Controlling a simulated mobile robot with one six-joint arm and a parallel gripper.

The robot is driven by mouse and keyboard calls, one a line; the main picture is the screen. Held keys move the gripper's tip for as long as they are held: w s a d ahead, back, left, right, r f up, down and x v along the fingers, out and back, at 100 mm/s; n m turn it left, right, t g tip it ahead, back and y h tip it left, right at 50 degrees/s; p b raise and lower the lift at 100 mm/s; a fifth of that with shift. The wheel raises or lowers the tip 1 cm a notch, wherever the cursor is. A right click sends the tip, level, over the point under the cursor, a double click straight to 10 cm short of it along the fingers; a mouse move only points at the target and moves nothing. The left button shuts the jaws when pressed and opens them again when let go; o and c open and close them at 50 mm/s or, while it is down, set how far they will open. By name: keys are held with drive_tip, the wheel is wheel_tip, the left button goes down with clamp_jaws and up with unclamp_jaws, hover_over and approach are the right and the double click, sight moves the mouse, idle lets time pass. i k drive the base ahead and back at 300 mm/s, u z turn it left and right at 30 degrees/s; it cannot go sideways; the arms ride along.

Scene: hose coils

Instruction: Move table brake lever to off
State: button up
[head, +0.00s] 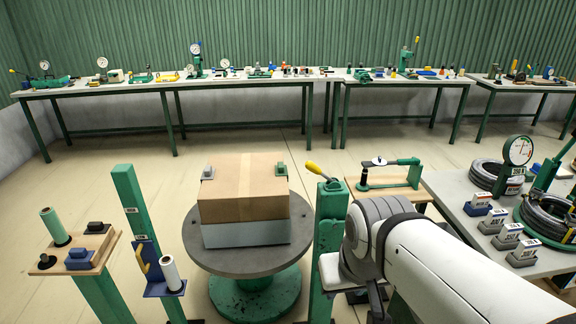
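A lever with a yellow grip (312,167) sticks out to the upper left from the top of a green post (329,225), just right of the round grey turntable (213,255). I cannot read a label that names it as the table brake lever or marks its off position. My white arm (425,255) reaches in from the lower right, and its wrist is close beside this post. Dark parts at the arm's end (374,300) show below the wrist, but the fingers are not clear. I see nothing held.
A cardboard box (245,185) on a pale block sits on the turntable. A left green post (143,225) bears a blue bracket with a white roll (171,273). A bench with hose coils (548,218) and a dial gauge (518,150) stands right. Floor behind is open.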

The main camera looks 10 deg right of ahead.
sight(311, 166)
drive_tip(key=z, duration=0.15)
drive_tip(key=i, duration=0.95)
drive_tip(key=u, duration=0.05)
